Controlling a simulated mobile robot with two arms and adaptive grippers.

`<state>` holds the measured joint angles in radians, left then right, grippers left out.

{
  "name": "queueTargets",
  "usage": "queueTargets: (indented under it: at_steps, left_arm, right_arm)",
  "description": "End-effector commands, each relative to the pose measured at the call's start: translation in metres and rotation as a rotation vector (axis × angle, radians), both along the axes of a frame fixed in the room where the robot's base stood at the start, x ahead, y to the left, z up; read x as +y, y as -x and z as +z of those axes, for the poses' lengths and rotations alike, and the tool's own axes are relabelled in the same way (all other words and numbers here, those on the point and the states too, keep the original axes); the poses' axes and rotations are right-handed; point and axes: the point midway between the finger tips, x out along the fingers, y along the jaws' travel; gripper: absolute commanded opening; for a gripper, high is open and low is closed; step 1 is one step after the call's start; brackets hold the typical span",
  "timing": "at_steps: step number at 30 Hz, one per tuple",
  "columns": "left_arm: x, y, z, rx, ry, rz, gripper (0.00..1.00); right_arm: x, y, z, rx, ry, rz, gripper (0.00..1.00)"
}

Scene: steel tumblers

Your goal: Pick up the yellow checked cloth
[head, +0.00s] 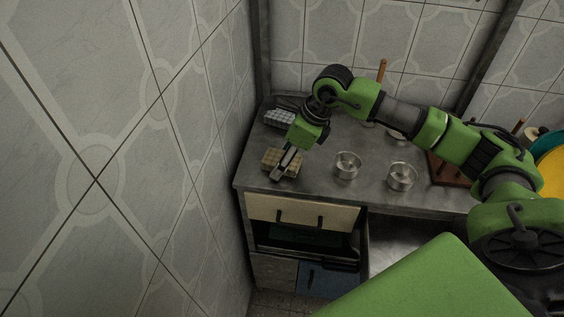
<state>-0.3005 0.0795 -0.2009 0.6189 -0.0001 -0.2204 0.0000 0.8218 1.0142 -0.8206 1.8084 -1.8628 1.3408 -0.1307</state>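The yellow checked cloth (270,156) lies folded on the steel counter near its left front corner. My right gripper (279,174) reaches down over the cloth from behind, and its fingers cover the cloth's middle. The view does not show whether the fingers are open or shut, or whether they touch the cloth. My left gripper is not in view.
A grey checked cloth (279,118) lies at the back left of the counter (322,187). Two steel tumblers (347,166) (402,177) stand right of my gripper. A wooden rack (439,166) is farther right. Tiled walls bound the left and back.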

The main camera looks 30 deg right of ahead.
Motion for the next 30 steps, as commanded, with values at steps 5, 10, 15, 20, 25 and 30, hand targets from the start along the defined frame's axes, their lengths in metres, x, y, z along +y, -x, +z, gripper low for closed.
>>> queueTargets:
  at_steps: [5,10,15,20,25,30]
  left_arm:
    - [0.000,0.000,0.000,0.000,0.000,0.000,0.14]
    - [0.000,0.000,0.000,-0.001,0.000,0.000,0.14]
    - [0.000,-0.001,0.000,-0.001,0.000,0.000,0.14]
    - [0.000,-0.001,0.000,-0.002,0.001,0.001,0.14]
    - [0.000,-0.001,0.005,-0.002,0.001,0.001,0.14]
    - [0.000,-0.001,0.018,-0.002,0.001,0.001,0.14]
  right_arm:
    - [0.000,0.000,0.000,0.000,0.000,0.000,0.62]
    - [0.000,0.000,0.000,0.000,0.000,0.000,0.29]
    - [0.000,0.000,0.000,0.000,0.000,0.000,0.26]
    - [0.000,0.000,0.000,0.000,0.000,0.000,0.26]
    - [0.000,0.000,0.004,0.000,0.000,0.000,0.26]
    - [0.000,-0.001,0.023,-0.003,0.000,0.000,0.26]
